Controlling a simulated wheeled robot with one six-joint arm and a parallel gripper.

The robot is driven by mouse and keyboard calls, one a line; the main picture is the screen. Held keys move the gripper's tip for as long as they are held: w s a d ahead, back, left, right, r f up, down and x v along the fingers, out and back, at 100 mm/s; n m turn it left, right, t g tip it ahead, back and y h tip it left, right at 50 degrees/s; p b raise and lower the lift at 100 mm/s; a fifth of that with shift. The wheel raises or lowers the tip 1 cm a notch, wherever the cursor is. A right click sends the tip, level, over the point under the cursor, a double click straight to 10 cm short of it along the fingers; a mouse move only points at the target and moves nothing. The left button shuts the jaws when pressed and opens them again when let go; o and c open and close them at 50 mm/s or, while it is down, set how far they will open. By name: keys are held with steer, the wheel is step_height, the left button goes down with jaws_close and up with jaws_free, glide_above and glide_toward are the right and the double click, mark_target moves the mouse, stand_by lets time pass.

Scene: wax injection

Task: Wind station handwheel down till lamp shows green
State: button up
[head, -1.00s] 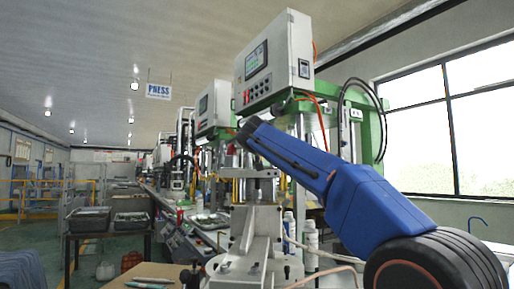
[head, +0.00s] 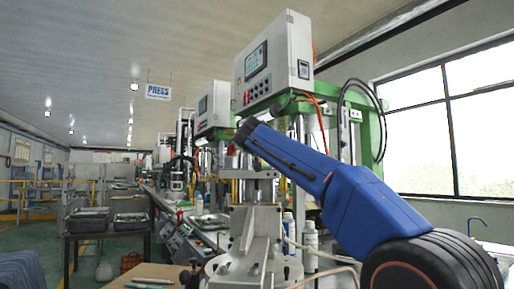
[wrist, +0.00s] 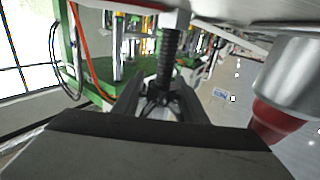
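My blue arm crosses the head view, its dark end in front of the station under the control box (head: 272,62); my fingers cannot be made out there. In the wrist view my gripper (wrist: 160,90) has two dark fingers visibly apart, with a dark threaded rod (wrist: 168,58) between or just beyond them. I cannot tell whether they touch it. I cannot make out the handwheel's rim. A silver cylinder with a red end (wrist: 280,115) is close on the right; I cannot tell what it is. No lit green lamp can be made out.
A grey metal stand (head: 256,240) and white bottles (head: 310,240) stand below my arm. The green frame (head: 372,130) and loose hoses are close behind it. Dark trays (head: 88,220) sit on a table at left. The aisle on the far left looks open.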

steer(key=s, duration=1.7)
steer(key=shift+s+d, duration=0.2)
